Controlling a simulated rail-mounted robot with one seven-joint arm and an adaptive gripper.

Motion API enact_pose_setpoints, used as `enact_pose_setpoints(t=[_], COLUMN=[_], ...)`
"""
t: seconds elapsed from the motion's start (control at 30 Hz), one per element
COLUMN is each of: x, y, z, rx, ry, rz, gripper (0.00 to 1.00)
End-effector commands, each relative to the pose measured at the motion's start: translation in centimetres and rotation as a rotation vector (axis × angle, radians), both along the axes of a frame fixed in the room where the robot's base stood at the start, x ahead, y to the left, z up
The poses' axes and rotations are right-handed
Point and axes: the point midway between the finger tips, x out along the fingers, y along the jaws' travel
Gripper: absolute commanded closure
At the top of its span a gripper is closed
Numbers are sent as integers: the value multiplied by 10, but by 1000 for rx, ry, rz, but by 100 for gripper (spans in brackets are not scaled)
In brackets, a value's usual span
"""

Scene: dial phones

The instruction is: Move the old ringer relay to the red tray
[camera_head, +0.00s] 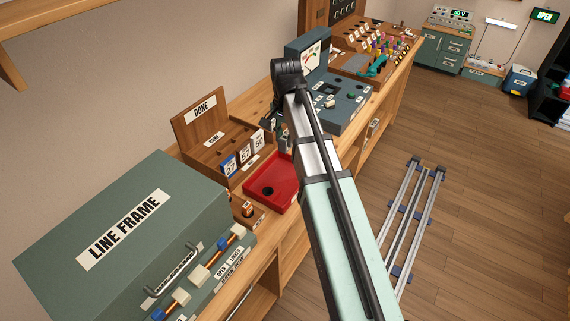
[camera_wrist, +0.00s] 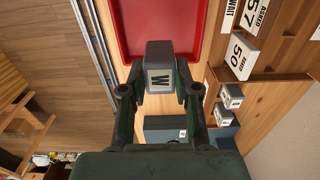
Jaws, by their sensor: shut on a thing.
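My gripper (camera_wrist: 158,90) is shut on a small grey block (camera_wrist: 159,52) with a white label marked W, in the middle of the wrist view. I take this block to be the old ringer relay, but its name does not show. The red tray (camera_wrist: 187,20) lies just beyond the block in the wrist view, and the block overlaps its near edge there. In the head view the red tray (camera_head: 283,198) sits on the bench with a dark round spot in it. My gripper (camera_head: 283,135) is beyond the tray there, mostly hidden by my arm.
A wooden DONE box (camera_head: 210,150) with numbered cards stands left of the tray. The green LINE FRAME case (camera_head: 120,235) is nearer. A grey console (camera_head: 340,105) stands beyond. Two small labelled grey blocks (camera_wrist: 227,104) sit right of my gripper in the wrist view.

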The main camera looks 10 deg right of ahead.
Motion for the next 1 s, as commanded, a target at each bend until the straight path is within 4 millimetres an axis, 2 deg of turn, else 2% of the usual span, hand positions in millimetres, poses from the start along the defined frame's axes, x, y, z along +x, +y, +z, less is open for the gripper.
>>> enact_pose_setpoints(t=[0.1,0.3,0.43,0.67,1.0], x=[-2,-1,0,0,0], y=[0,0,0,0,0], z=[-26,-64,-78,-88,-121], rx=[0,0,0,0,-1], ry=[3,3,1,-1,-1], rz=[1,1,1,1,2], gripper=[100,100,100,100,100])
